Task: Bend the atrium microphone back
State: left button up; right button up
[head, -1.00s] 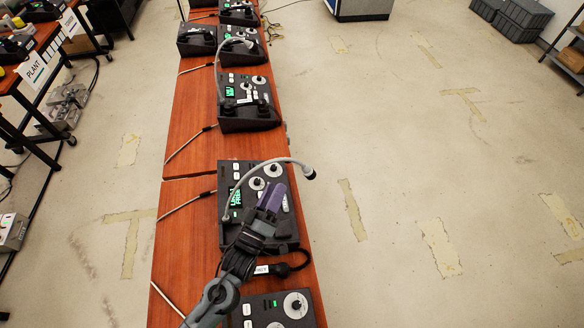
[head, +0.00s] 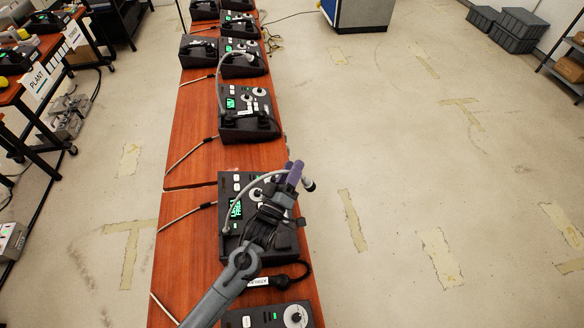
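A black paging phone (head: 229,250) with a lit green display stands on the wooden bench. Its grey gooseneck microphone (head: 244,192) rises from the left side and arches right over the panel. My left gripper (head: 292,172) has purple fingertips at the gooseneck's far end, close to the head. The fingers look apart, with the gooseneck crossing at them; I cannot tell whether they touch it. My gripper hides part of the panel. I cannot read the phone's name surely. My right gripper is not in view.
More paging phones stand along the bench (head: 190,160), one behind (head: 250,125) with its own gooseneck and one in front (head: 268,316). A black cable with a white tag (head: 257,282) lies between the nearest phones. The floor right of the bench is clear.

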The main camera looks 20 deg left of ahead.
pick_arm(q)
jog(key=shift+w, duration=0.1)
grip_shut()
dwell(0.4)
